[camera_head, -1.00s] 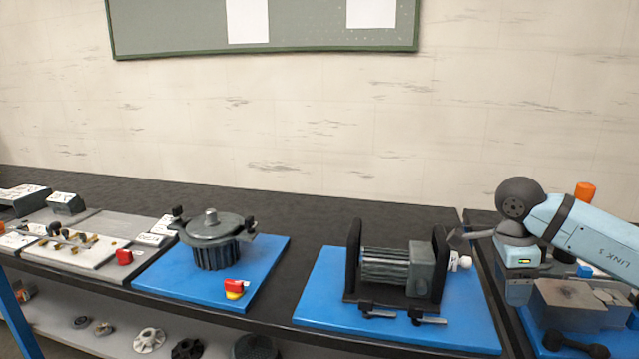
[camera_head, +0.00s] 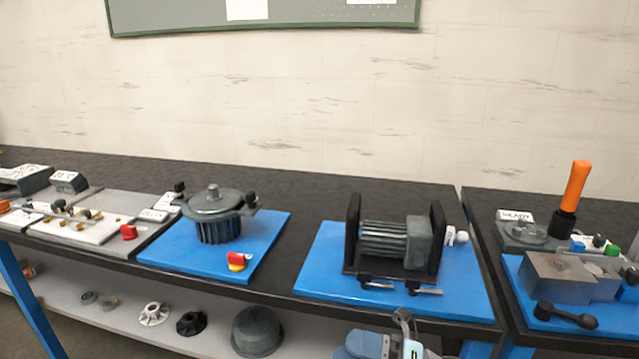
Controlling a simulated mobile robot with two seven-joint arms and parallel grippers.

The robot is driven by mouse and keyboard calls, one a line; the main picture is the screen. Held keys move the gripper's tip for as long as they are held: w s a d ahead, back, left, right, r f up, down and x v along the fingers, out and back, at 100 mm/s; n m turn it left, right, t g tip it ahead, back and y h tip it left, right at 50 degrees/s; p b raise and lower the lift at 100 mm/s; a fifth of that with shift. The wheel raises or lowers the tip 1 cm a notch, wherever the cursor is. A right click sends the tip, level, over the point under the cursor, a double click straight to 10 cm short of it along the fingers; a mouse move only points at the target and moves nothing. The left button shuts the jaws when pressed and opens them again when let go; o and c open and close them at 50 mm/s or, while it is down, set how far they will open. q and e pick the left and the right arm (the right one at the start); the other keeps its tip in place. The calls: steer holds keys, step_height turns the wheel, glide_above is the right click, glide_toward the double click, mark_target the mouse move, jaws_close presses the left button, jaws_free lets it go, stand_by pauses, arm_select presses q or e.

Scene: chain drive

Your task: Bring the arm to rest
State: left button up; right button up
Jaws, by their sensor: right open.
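My right gripper (camera_head: 402,328) shows only in part at the bottom edge of the head view, with a light-blue part of my arm beside it. It is open, below and in front of the right blue mat (camera_head: 325,290), apart from the motor on it. The rest of it is cut off by the frame. My left gripper is not in view.
A grey motor (camera_head: 383,240) sits in a black cradle on the right mat. A ribbed housing (camera_head: 213,215) stands on another blue mat (camera_head: 180,258). On the right are a metal block (camera_head: 560,278), an orange-handled tool (camera_head: 575,185) and a black handle (camera_head: 565,316).

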steer(key=d+f+m+t+h, duration=0.2)
steer(key=f+m+t+h, duration=0.25)
steer(key=m, duration=0.35)
steer(key=s+d+f+m+t+h, duration=0.1)
steer(key=d+f+m+t+h, duration=0.2)
steer(key=m+t, duration=0.35)
steer(key=d+f+m+t+h, duration=0.2)
steer(key=f+m+t+h, duration=0.15)
steer(key=m, duration=0.55)
steer(key=s+d+f+m+g+h, duration=0.3)
steer(key=s+f+m+g+h, duration=0.1)
steer(key=s+f+m, duration=0.25)
steer(key=s+d+f+m+g+h, duration=0.3)
steer(key=s+f+m, duration=0.2)
steer(key=s+f, duration=0.25)
arm_select(q)
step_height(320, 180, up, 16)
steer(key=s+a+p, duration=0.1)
steer(key=p, duration=2)
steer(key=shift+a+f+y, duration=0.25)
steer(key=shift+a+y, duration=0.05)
arm_select(e)
step_height(320, 180, up, 15)
steer(key=d, duration=0.1)
steer(key=shift+w+d+n, duration=0.15)
steer(key=shift+d+n, duration=0.15)
steer(key=shift+n, duration=0.1)
